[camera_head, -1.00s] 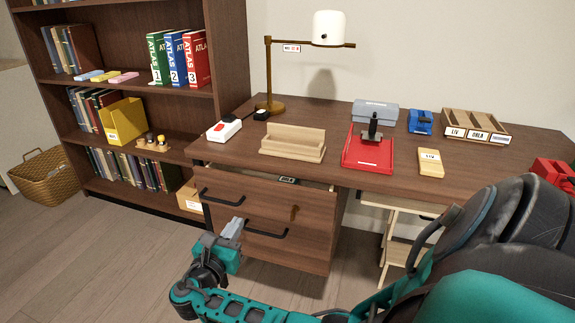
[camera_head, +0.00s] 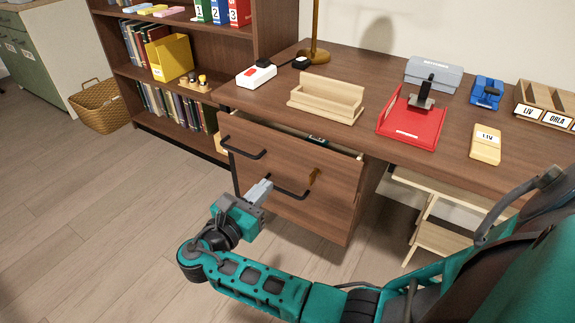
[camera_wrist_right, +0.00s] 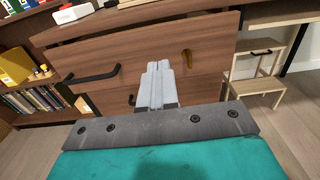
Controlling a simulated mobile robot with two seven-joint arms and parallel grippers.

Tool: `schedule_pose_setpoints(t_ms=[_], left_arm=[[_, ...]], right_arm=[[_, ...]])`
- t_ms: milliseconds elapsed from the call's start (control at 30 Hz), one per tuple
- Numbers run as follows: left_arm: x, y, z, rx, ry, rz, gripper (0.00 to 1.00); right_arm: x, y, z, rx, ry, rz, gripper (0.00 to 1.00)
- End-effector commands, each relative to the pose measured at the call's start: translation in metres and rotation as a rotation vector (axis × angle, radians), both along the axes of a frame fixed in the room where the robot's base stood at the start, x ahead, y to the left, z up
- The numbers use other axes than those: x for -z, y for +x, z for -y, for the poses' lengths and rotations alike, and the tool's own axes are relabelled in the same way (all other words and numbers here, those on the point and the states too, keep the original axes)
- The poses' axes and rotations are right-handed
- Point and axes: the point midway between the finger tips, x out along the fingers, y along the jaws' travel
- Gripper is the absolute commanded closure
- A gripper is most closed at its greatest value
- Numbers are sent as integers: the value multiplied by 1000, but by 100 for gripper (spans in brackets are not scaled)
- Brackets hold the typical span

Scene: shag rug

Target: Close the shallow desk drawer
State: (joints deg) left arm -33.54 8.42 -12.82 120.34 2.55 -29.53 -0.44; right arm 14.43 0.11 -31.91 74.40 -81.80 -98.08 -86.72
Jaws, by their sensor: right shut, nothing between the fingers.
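The desk drawer (camera_head: 275,160) stands open under the left part of the desk; a gap along its top shows some of its inside. Its wooden front bears a dark bar handle (camera_head: 244,152) at upper left. A second dark bar handle (camera_head: 290,193) sits lower and further right. My right gripper (camera_head: 262,188) is shut and empty, its grey fingers pointing at the drawer fronts near the lower handle. In the wrist view the fingers (camera_wrist_right: 157,82) overlap the wooden front (camera_wrist_right: 205,50); contact cannot be told. My left gripper is not in view.
A wooden step stool (camera_head: 437,235) is under the desk. The floor at left is clear.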

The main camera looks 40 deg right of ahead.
Motion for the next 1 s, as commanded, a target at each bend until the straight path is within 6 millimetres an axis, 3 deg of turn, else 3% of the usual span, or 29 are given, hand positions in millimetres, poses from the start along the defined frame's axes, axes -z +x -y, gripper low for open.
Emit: schedule_pose_setpoints(t_ms=[600, 800, 1000], left_arm=[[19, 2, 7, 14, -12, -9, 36], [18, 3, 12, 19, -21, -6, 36], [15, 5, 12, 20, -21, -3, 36]], right_arm=[[2, 44, 107, 2, -2, 3, 100], [1, 51, 123, 1, -1, 1, 100], [0, 52, 126, 0, 0, 1, 100]])
